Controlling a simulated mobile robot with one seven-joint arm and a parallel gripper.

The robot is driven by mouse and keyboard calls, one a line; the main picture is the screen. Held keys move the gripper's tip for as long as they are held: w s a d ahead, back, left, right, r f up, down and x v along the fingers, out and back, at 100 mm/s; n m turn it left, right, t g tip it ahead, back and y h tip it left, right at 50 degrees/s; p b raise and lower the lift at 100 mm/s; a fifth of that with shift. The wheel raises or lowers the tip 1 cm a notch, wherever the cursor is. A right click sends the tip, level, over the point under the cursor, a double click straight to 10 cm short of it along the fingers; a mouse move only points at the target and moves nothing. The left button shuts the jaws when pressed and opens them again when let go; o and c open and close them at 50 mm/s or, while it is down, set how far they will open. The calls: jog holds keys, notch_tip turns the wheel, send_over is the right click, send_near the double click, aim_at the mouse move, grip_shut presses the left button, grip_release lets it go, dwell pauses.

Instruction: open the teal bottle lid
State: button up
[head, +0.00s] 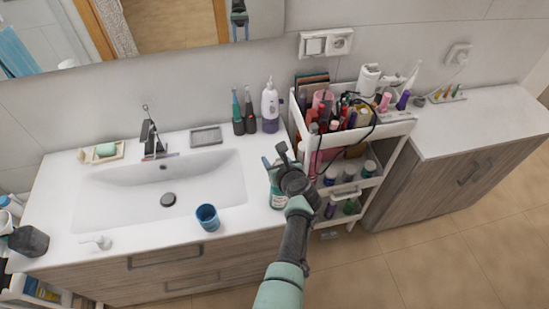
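A teal bottle (277,200) with a pale label stands at the right end of the white sink counter. My gripper (281,155) is over and just right of its upper part, and hides much of its top. A small blue-teal piece shows at the left of the gripper; I cannot tell whether it is part of the bottle's lid. Whether the fingers touch the bottle is unclear, and their opening is too small and overlapped to judge.
A white cart (386,131) packed with cosmetics stands right of the sink. A blue cup (207,217) is at the basin's front edge. A white-purple pump bottle (270,107) and electric toothbrushes (243,113) stand behind. The right counter (480,127) is mostly clear.

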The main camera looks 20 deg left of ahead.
jog(key=shift+d+r, duration=0.1)
jog(key=shift+s+d+r+p, duration=0.3)
jog(key=shift+s+r+p, duration=0.1)
jog(key=shift+p, duration=0.15)
jog(key=p+v, duration=0.1)
jog(key=v, duration=1)
jog(key=shift+s+d, duration=0.15)
jog(key=shift+s, duration=0.1)
